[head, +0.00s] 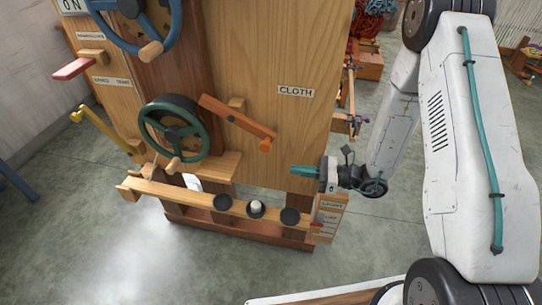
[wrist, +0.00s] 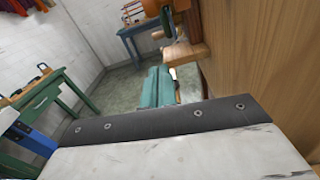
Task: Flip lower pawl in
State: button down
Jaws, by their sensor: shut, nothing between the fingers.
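A wooden lever with an orange end (head: 238,121), which looks like the lower pawl, is on the wooden panel to the right of the green handwheel (head: 172,128). It slopes down to the right, its orange end away from the wheel. My gripper (head: 304,171), with teal fingers, is shut and empty. It points left, below and to the right of the lever's orange end, apart from it in the picture. The shut fingers also show in the wrist view (wrist: 156,88), with part of a wheel and an orange piece beyond them at the top.
A wooden rail with dark round knobs (head: 256,208) runs below the green wheel. A blue handwheel (head: 133,25) is above, with a red lever (head: 74,69) and a yellow lever (head: 105,131) at left. Grey floor is open in front.

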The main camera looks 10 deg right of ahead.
jog(key=w+a+r, duration=0.3)
jog(key=a+r, duration=0.1)
jog(key=a, duration=0.4)
dwell(0.5)
jog(key=shift+w, duration=0.1)
